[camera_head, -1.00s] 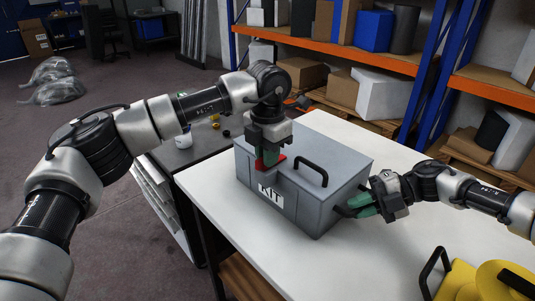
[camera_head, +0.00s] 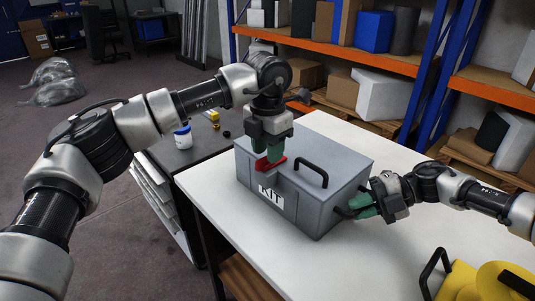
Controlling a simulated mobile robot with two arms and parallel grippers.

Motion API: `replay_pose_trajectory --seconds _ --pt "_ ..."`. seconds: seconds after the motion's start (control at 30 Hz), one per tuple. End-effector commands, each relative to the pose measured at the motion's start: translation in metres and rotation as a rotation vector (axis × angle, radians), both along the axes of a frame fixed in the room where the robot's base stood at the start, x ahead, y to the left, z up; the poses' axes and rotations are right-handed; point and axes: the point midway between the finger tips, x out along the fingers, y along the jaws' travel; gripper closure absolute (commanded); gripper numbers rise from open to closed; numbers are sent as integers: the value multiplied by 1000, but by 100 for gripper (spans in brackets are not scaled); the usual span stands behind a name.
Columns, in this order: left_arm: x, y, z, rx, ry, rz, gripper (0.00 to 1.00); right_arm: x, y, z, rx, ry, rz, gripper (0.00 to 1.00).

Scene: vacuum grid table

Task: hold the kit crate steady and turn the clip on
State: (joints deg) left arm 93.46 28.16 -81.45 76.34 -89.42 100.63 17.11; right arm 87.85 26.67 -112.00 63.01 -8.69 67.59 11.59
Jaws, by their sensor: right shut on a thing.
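The grey kit crate (camera_head: 312,208) stands closed on the white table, with a black lid handle (camera_head: 312,169) and a KIT label on its front. The red clip (camera_head: 275,165) lies at the crate's front top edge, partly hidden by my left gripper's fingers. My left gripper (camera_head: 267,155) points down over the clip, its green fingers apart and close to it; whether they touch it is hard to tell. My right gripper (camera_head: 350,211) is shut on the black side handle (camera_head: 342,211) at the crate's right side.
A yellow case (camera_head: 460,281) with a black handle is at the lower right of the white table (camera_head: 290,271). A dark side table holds a white jar (camera_head: 183,138) and small yellow items. Shelving with boxes stands behind. The table front is clear.

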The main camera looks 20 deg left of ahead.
Motion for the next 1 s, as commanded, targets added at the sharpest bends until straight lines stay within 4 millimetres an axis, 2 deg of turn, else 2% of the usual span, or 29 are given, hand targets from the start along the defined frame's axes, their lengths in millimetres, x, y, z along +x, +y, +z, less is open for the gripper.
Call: replay_pose_trajectory --seconds 0.03,0.3,0.5,0.67,0.97,1.0 --pt "0 0 12 -3 -4 0 62 -1 0 -1 -2 2 2 100" --pt "1 0 69 -1 -4 0 62 -1 0 -1 -2 2 2 100" --pt "1 0 95 -2 -3 1 62 -1 0 -1 -2 2 2 100" --pt "0 0 102 -1 -1 0 62 -1 0 -1 -2 2 2 100" --pt "0 0 102 -1 -1 0 62 -1 0 -1 -2 2 2 100" --pt "0 0 102 -1 -1 0 62 -1 0 -1 -2 2 2 84"
